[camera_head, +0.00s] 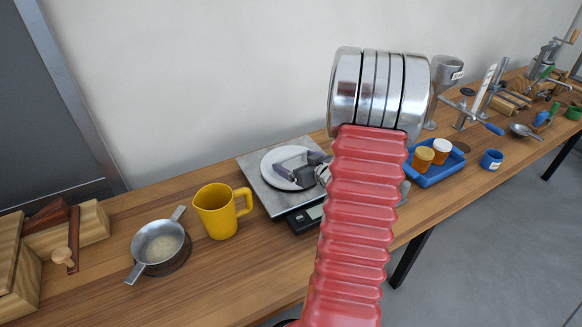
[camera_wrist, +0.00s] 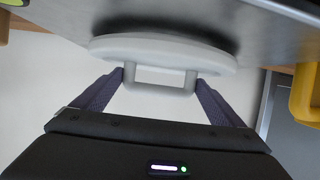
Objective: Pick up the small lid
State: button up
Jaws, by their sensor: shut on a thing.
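The small lid (camera_head: 270,162) is a white round disc over the steel plate of the scale (camera_head: 258,185). In the wrist view the lid (camera_wrist: 110,47) shows edge-on, with a squared grey-white handle (camera_wrist: 160,78). My gripper (camera_head: 284,166) is at the lid, and its dark fingers (camera_wrist: 160,80) are shut on the two sides of the handle. A dark shadow lies on the plate along the lid; I cannot tell whether the lid touches the plate. My red arm hides the scale's right side.
A yellow mug (camera_head: 213,212) stands left of the scale, with a metal strainer (camera_head: 157,245) further left. Right of my arm is a blue tray (camera_head: 437,176) with two small jars, then a blue cup (camera_head: 491,160).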

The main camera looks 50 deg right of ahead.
jog(key=shift+c, duration=1)
jog(key=shift+r, duration=0.1)
notch_tip(320, 180, up, 10)
jog(key=shift+s, duration=0.15)
dwell(0.4)
